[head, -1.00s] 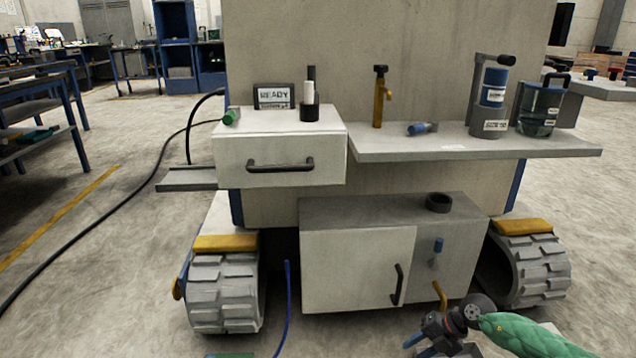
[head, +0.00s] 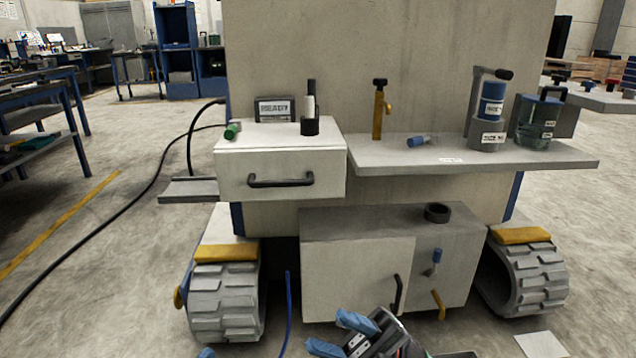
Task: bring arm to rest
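My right gripper (head: 338,333) is at the bottom centre of the head view, in front of the low grey cabinet (head: 350,262). Its two blue fingers are spread apart with nothing visible between them. A small blue tip (head: 205,352) at the lower left edge looks like part of my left gripper; the rest is out of frame. No microscope is clearly recognisable. An upright grey bracket with a black knob (head: 503,74) stands on the right shelf beside a blue labelled cylinder (head: 493,97). My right gripper is well below the bracket and apart from it.
A white drawer unit (head: 240,165) carries a display (head: 273,110) and a dark bottle (head: 310,105). The shelf (head: 400,153) holds a yellow post (head: 378,110) and a glass jar (head: 538,120). Treaded tracks (head: 225,300) flank the cabinet. A blue cable (head: 287,310) hangs at its left.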

